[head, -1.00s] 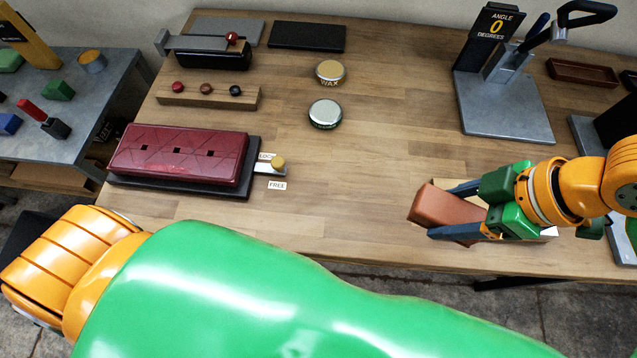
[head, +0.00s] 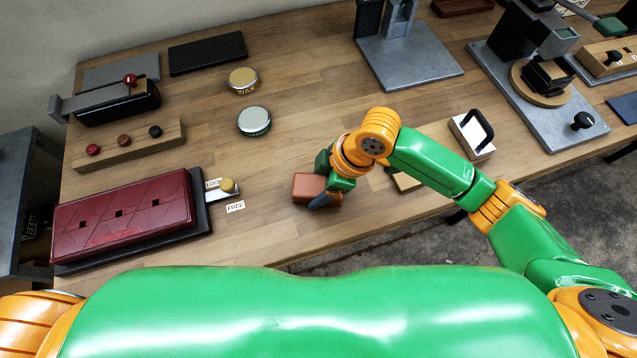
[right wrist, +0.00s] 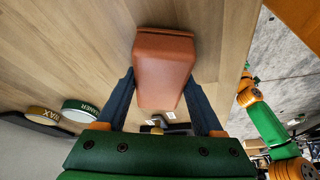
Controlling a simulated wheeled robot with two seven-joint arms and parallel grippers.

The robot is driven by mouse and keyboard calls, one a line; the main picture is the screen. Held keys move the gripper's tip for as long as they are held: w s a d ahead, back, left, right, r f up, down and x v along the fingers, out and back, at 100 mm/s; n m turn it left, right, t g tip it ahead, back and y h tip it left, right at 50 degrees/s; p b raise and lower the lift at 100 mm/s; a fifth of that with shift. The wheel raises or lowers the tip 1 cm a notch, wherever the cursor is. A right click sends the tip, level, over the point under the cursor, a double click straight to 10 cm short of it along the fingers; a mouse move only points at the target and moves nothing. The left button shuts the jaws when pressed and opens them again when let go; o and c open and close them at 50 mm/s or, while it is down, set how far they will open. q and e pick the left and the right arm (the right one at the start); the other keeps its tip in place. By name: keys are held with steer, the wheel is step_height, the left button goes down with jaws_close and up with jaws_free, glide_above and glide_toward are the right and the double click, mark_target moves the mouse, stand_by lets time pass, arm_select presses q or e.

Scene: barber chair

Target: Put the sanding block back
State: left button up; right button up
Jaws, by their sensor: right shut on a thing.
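A reddish-brown block (head: 307,187), which looks like the sanding block, is held by my right gripper (head: 322,196) over the front middle of the wooden bench. In the right wrist view, the two blue fingers of the gripper (right wrist: 162,103) are shut on the sides of the block (right wrist: 163,62). I cannot tell whether the block touches the bench top. A dark red case (head: 125,215) with small square holes lies on a dark base to the left of the gripper. My left gripper is out of view.
A latch with a brass knob (head: 227,185) and a FREE label (head: 235,207) sits beside the case. A wax tin (head: 243,80) and a green-edged tin (head: 254,121) stand behind. A white block with a black handle (head: 473,134) is to the right.

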steer(key=shift+f, duration=0.35)
steer(key=shift+f, duration=0.2)
steer(key=o, duration=1.2)
steer(key=shift+d+f, duration=0.1)
steer(key=shift+f, duration=0.1)
